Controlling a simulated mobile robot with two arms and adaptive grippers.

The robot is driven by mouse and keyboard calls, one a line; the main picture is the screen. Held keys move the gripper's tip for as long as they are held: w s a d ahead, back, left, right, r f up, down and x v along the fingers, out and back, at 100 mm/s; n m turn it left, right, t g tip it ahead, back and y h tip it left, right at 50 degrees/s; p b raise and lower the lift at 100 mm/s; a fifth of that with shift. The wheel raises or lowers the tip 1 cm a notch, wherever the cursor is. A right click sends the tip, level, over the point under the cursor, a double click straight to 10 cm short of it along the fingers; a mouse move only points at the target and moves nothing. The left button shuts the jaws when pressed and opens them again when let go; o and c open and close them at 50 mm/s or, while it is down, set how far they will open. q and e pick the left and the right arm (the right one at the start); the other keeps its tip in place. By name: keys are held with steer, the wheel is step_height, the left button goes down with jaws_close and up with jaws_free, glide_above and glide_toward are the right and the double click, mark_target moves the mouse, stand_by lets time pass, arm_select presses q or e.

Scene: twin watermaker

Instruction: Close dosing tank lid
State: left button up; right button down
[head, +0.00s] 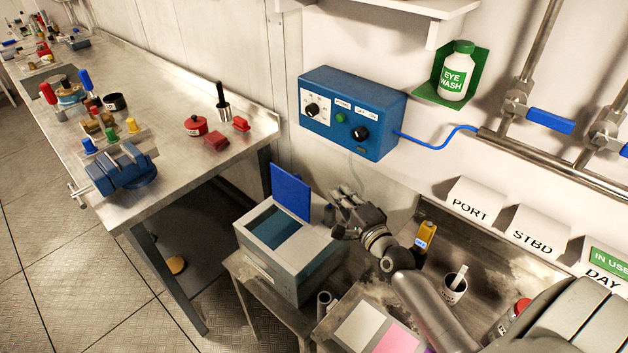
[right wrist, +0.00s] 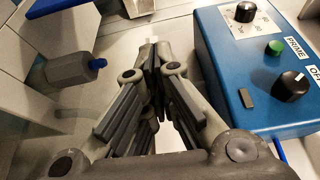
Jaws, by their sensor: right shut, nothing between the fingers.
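The dosing tank (head: 318,271) is a grey-white box on a low stand, left of centre in the head view. Its blue lid (head: 291,191) stands upright, and the opening shows a dark blue-green interior. My right gripper (head: 340,197) is just right of the lid, above the tank's right end; I cannot tell whether it touches the lid. Its fingers are together with nothing between them, as the right wrist view (right wrist: 153,50) also shows. A blue piece at the top left of that view (right wrist: 55,7) may be the lid. My left gripper is not in view.
A blue control box (head: 352,113) with knobs is on the wall above my right gripper. A metal workbench (head: 165,75) with a blue vise (head: 122,170) is at left. A mug (head: 453,288) and a yellow bottle (head: 424,236) stand at right. The floor at left is clear.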

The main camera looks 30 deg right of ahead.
mark_target(294, 191)
arm_select(q)
steer(key=p, duration=0.1)
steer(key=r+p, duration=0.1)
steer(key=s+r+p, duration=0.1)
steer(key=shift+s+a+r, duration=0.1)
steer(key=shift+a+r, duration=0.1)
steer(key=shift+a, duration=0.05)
arm_select(e)
steer(key=w+a+f, duration=0.1)
steer(key=w+a, duration=0.2)
steer(key=w, duration=0.6)
steer(key=shift+w, duration=0.25)
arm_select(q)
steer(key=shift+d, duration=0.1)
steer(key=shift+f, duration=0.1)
